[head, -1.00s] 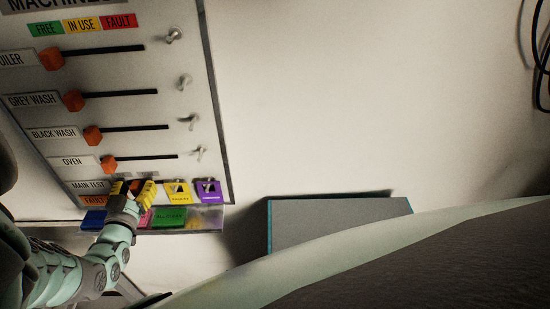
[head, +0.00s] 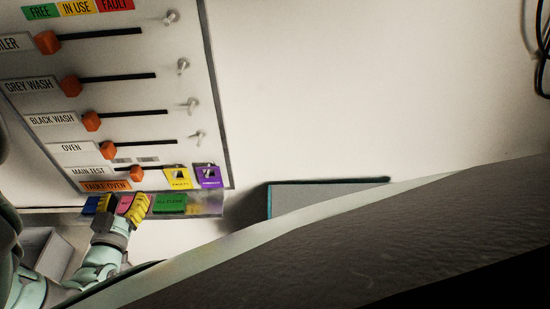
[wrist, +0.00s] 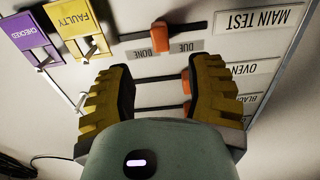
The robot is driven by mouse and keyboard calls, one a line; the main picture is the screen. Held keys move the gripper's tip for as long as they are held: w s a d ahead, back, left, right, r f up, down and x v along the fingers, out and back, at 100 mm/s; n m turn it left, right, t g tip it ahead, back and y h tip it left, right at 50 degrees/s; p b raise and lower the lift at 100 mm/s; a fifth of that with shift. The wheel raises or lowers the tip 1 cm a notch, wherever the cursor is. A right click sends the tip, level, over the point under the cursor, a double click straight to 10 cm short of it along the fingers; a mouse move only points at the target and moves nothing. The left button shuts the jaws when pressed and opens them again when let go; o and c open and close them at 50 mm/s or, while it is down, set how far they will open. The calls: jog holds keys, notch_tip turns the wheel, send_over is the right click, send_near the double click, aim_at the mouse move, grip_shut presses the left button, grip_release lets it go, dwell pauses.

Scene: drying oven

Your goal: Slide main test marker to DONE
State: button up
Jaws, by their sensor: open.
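The orange main test marker (head: 136,172) sits on its short black slot near the board's bottom, right of the MAIN TEST label (head: 88,171). In the wrist view the marker (wrist: 160,36) is around the middle of the slot, between the grey DONE (wrist: 139,55) and DUE (wrist: 187,46) labels, on neither end. My gripper (head: 138,208) is below that row, in front of the coloured tags on the ledge. In the wrist view its yellow ribbed fingers (wrist: 158,78) are spread apart, empty, and clear of the marker.
Yellow FAULTY (head: 178,178) and purple CHECKED (head: 207,175) tags hang right of the slot. An orange TABLE OVEN tag (head: 105,186) is below the label. The ledge (head: 205,205) holds a green tag (head: 170,203). The oven marker (head: 108,149) is just above. A grey box (head: 310,200) stands right.

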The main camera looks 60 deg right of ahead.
jog(key=shift+v, duration=1.95)
